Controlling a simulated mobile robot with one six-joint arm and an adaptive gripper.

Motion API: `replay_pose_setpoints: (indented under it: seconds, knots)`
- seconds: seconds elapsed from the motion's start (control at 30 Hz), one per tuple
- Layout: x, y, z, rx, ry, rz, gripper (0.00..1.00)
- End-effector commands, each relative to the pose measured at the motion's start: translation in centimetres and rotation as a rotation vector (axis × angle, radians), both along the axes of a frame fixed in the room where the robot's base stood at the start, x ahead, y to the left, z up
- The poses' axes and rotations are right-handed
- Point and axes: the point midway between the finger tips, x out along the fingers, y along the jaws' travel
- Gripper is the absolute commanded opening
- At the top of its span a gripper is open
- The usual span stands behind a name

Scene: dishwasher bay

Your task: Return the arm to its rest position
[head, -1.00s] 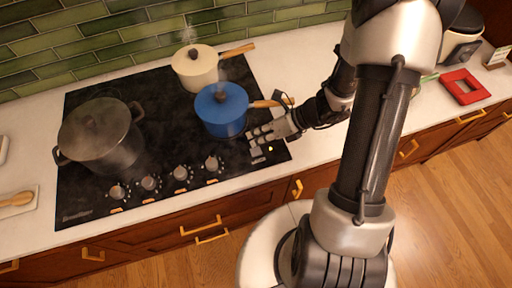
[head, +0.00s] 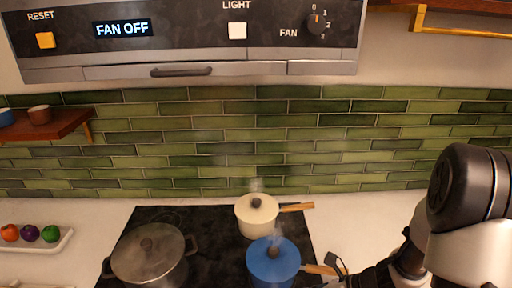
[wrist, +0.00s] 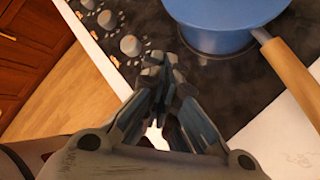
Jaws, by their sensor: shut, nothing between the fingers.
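My gripper (wrist: 158,75) shows in the wrist view with its fingers together and nothing between them. It is over the front part of the black cooktop (wrist: 230,85), near the control knobs (wrist: 108,20). The blue pot (wrist: 222,25) is just beyond the fingertips, and its wooden handle (wrist: 290,75) runs along the right. In the head view my arm (head: 465,235) comes in at the lower right, reaching left toward the blue pot (head: 272,266). The gripper itself is mostly cut off by the bottom edge there.
A steaming cream pot (head: 257,217) and a large lidded grey pot (head: 148,256) stand on the cooktop. A hood panel (head: 190,45) reading FAN OFF hangs above. A wooden shelf (head: 60,127) is at left. A white tray (head: 60,241) holds fruit-like items.

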Motion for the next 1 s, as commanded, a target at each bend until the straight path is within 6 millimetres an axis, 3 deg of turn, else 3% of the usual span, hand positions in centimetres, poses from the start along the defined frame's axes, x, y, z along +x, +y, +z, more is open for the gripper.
replay_pose_setpoints:
  seconds: [0.17,0.43,0.6,0.8,1.0]
  knots:
    - [-1.7,2.5,5.1,-0.171,-0.259,0.414,0.0]
    - [-7.5,4.4,11.2,-0.502,-0.665,1.172,0.0]
    - [-11.2,3.6,13.7,-0.735,-0.86,1.638,0.0]
    - [-14.2,1.5,15.9,-0.999,-0.977,2.1,0.0]
    - [-15.4,0.0,17.1,-1.142,-0.99,2.33,0.0]
